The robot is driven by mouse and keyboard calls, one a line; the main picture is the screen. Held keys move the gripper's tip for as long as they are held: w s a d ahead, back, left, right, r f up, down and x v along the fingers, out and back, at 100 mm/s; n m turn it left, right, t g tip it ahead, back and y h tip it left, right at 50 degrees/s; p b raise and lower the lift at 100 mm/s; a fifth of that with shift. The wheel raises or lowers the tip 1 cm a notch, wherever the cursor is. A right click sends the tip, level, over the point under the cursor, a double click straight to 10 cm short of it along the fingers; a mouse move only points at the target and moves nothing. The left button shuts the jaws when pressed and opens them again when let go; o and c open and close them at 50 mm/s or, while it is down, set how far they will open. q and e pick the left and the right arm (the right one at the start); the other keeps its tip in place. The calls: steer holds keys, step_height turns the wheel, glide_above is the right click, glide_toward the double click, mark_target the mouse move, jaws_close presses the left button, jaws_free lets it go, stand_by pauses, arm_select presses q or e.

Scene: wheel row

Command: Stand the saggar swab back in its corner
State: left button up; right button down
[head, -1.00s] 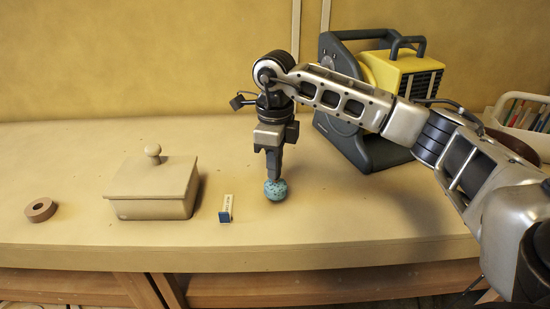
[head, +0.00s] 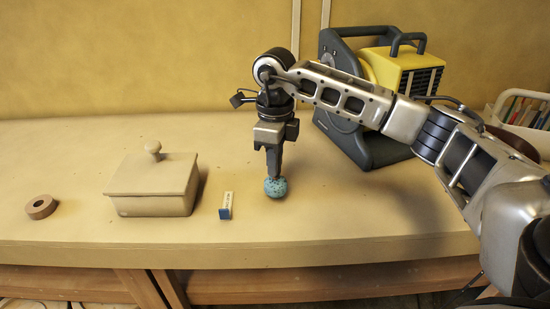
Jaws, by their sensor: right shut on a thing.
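My right gripper (head: 274,176) points straight down over the middle of the table and is shut on a turquoise speckled ball (head: 275,189). The ball is at the fingertips, at or just above the tabletop; I cannot tell whether it touches. I cannot make out anything that is clearly a swab with a handle, and I cannot tell whether the ball is part of one. My left gripper is not in view.
On the table (head: 330,225) are a lidded tan box (head: 155,190), a brown tape ring (head: 40,206) and a small blue-and-white block (head: 226,206) left of the gripper. A yellow and grey machine (head: 405,75) and a white bin (head: 520,115) stand behind my right arm.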

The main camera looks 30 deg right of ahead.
steer(key=shift+f, duration=0.4)
steer(key=shift+f+b, duration=0.55)
steer(key=c, duration=1.2)
jaws_free()
steer(key=shift+o, duration=0.2)
